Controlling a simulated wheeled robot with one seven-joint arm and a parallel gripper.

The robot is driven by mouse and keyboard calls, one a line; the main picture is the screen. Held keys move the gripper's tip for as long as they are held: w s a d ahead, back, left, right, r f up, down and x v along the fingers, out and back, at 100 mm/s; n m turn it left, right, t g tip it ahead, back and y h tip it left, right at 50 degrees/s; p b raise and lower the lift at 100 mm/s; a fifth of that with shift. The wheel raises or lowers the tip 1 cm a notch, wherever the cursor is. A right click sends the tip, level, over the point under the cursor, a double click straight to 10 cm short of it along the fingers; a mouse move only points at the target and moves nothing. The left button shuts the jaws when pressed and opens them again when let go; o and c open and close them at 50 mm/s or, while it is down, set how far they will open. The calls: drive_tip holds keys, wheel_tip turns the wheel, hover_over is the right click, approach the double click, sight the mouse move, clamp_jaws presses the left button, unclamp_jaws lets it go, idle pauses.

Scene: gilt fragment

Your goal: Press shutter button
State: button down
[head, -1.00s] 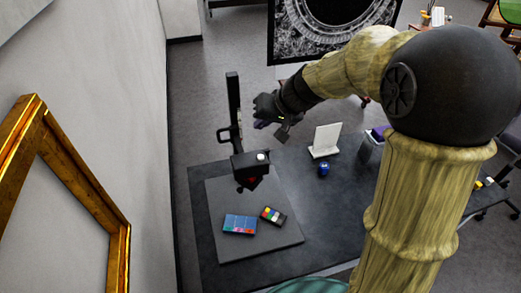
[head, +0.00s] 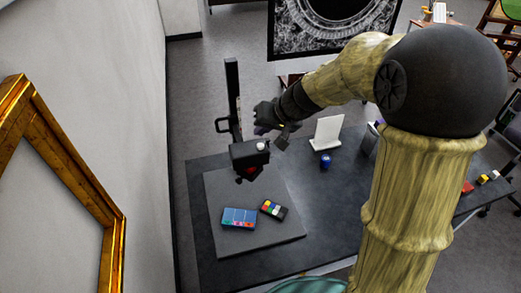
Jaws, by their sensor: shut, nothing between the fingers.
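A dark camera (head: 249,159) hangs on a black upright stand (head: 232,95) over a grey board. A small white round button (head: 261,146) sits on top of the camera, at its right side; it looks like the shutter button.
The grey baseboard (head: 292,232) carries a blue colour chart (head: 239,218) and a small colour-square card (head: 274,210). A blue jar (head: 326,161) and a white upright panel (head: 327,132) stand right on the dark table (head: 331,216). A gilt frame (head: 75,173) is at the left wall.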

sight(262, 146)
drive_tip(key=shift+f+b, duration=0.8)
drive_tip(key=shift+f, duration=0.3)
idle(1.2)
drive_tip(key=shift+f+b, duration=0.4)
drive_tip(key=shift+b, duration=0.25)
drive_tip(key=shift+f+b, duration=0.35)
drive_tip(key=shift+b, duration=0.15)
idle(0.6)
idle(0.4)
drive_tip(key=shift+r+p, duration=0.5)
drive_tip(key=shift+r, duration=0.3)
drive_tip(key=shift+r+p, duration=1.75)
drive_tip(key=shift+r, duration=0.8)
